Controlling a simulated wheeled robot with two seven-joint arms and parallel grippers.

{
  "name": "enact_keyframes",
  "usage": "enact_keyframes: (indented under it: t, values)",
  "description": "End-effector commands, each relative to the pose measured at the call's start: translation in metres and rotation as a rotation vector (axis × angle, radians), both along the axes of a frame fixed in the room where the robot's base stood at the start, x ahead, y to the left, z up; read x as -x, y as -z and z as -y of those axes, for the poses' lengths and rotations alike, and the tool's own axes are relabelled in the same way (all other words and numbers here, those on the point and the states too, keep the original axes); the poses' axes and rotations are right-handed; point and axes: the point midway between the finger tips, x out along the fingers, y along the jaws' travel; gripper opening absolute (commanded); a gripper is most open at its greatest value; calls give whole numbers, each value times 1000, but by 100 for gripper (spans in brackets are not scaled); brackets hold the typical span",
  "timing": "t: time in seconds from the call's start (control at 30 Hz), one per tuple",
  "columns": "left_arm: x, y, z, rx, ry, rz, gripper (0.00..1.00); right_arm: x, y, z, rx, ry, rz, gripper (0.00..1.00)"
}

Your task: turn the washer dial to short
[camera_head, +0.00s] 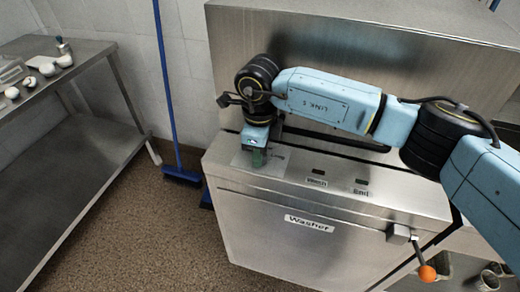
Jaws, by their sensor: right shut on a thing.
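The steel washer (262,222) stands in the middle of the head view, with a "Washer" label on its front. My right arm reaches in from the right, and my right gripper (257,157) points down at the left end of the washer's top panel. It is shut on the dial there. The dial is mostly hidden by the gripper, so its pointer and setting cannot be read. A pale plate (244,160) shows around the gripper. My left gripper is not in view.
Two small labelled switches (318,171) sit right of the gripper on the panel. A lever with an orange knob (427,273) hangs at the washer's right front. A blue broom (170,110) leans on the wall. A steel table (95,50) stands at left.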

Motion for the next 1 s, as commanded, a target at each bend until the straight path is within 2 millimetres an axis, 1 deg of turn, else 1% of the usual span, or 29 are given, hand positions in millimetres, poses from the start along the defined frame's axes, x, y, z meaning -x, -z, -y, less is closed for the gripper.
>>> enact_keyframes:
  t: [0.07, 0.1, 0.23, 0.5, 0.57, 0.63, 0.73, 0.77, 0.83, 1.0]
  values:
    - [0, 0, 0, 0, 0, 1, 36, 0, 0, 0, 0, 0, 1, 7]
    - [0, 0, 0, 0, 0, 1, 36, 0, 0, 0, 0, -1, 1, 35]
    - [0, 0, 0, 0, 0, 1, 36, 0, 0, 0, 0, -1, 1, 52]
    - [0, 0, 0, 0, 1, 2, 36, 0, -1, 0, 0, -1, 1, 52]
    - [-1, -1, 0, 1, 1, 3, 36, 0, -3, 0, 0, -1, 1, 52]
    - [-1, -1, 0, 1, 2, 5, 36, -1, -10, 0, 0, -1, 3, 52]
    - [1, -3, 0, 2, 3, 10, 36, 0, -26, 0, -1, -1, 3, 52]
    - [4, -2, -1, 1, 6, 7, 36, 0, -33, 0, -1, -2, 4, 52]
    - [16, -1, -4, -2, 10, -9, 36, 0, -49, 0, -1, -3, 5, 52]
    - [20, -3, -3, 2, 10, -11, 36, 1, -88, 0, 0, -1, 5, 52]
